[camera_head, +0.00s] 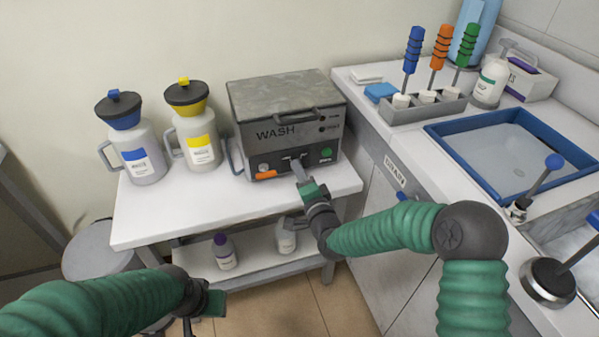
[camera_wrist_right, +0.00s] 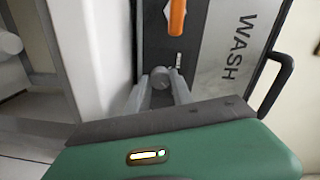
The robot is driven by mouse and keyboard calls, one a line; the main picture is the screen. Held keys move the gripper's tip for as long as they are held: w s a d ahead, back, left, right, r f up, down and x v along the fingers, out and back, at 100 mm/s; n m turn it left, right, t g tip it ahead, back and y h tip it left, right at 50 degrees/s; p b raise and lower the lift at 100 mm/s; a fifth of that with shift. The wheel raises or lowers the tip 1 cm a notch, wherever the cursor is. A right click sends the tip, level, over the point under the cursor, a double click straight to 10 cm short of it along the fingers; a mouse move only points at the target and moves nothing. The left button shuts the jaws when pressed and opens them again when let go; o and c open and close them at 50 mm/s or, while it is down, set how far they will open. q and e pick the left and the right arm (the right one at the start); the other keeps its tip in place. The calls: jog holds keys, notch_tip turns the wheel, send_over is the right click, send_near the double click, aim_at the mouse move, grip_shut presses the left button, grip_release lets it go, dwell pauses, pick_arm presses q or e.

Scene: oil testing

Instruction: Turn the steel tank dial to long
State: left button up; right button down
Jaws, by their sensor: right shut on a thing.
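The steel tank (camera_head: 287,107), marked WASH, stands on a white table against the wall. Its front face also shows up close and turned sideways in the right wrist view (camera_wrist_right: 225,45). My right gripper (camera_head: 298,165) is at the lower front panel. In the right wrist view, its two fingers (camera_wrist_right: 160,95) lie on either side of the small grey dial (camera_wrist_right: 160,76), shut on it. The dial's setting and markings are too small to read. My left gripper (camera_head: 207,303) hangs low at the front left, away from the tank; its jaws are not clear.
Two jugs, one with a blue lid (camera_head: 141,150) and one with a yellow lid (camera_head: 197,139), stand left of the tank. Bottles (camera_head: 224,252) stand on the lower shelf.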

jog(key=shift+w+d+r+m, duration=0.15)
jog(key=shift+d+m, duration=0.1)
jog(key=shift+m, duration=0.35)
jog(key=c, duration=1.5)
grip_release()
jog(key=o, duration=0.4)
jog(key=shift+f, duration=0.2)
jog(key=shift+a, duration=0.1)
